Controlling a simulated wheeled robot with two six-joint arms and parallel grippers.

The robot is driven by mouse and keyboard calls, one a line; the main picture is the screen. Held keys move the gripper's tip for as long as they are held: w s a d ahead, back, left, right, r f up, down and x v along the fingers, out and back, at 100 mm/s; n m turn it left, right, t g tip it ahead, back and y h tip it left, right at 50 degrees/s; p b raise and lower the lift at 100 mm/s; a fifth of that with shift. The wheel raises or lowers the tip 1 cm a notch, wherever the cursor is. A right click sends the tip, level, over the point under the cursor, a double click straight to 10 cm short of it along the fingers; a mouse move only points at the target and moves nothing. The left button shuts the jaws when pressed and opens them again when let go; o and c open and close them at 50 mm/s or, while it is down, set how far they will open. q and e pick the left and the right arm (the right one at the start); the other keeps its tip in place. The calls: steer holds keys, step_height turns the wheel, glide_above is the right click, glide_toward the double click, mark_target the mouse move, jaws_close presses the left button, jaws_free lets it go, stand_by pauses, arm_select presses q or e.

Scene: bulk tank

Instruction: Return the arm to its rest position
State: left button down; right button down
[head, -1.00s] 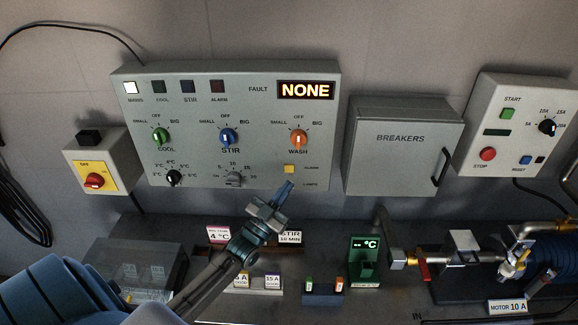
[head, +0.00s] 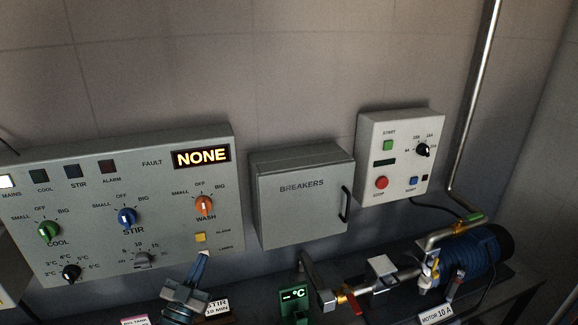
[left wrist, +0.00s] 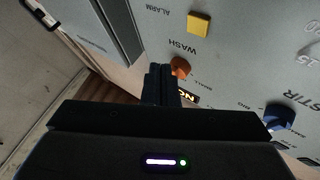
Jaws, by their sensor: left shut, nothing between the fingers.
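My left gripper (head: 198,271) is shut and empty. In the head view it is at the lower edge of the picture, in front of the lower right part of the grey control panel (head: 101,190), below the yellow alarm button (head: 200,238). In the left wrist view its dark fingers (left wrist: 160,84) point toward the panel, with the orange WASH knob (left wrist: 181,67) and the blue STIR knob (left wrist: 279,116) beyond. I cannot tell the exact gap to the panel. The fault display (head: 201,156) reads NONE. My right gripper is not in view.
A closed breaker box (head: 300,212) and a start/stop box (head: 400,150) hang to the right. A blue motor (head: 470,258) with pipes and a red-handled valve (head: 350,303) stands below them. A green temperature display (head: 294,302) is on the bench. The upper wall is bare.

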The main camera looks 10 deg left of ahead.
arm_select(q)
steer(key=s+d+f+n+g+y, duration=0.1)
steer(key=s+d+f+g+y, duration=0.1)
steer(key=s+d+f+g, duration=0.75)
steer(key=s+f+n+g+y, duration=0.15)
steer(key=s+g, duration=0.85)
steer(key=s, duration=1)
steer(key=a+f+g+b, duration=0.1)
steer(key=a+f+b, duration=0.1)
steer(key=f, duration=1.5)
steer(key=a+f+g+b, duration=0.1)
steer(key=a+f, duration=0.1)
steer(key=f, duration=1.5)
steer(key=s+f+b, duration=0.3)
steer(key=s+f, duration=1.6)
steer(key=f, duration=0.3)
steer(key=shift+a+f+n+g, duration=0.35)
steer(key=shift+a+f+n, duration=0.05)
steer(key=shift+n, duration=0.05)
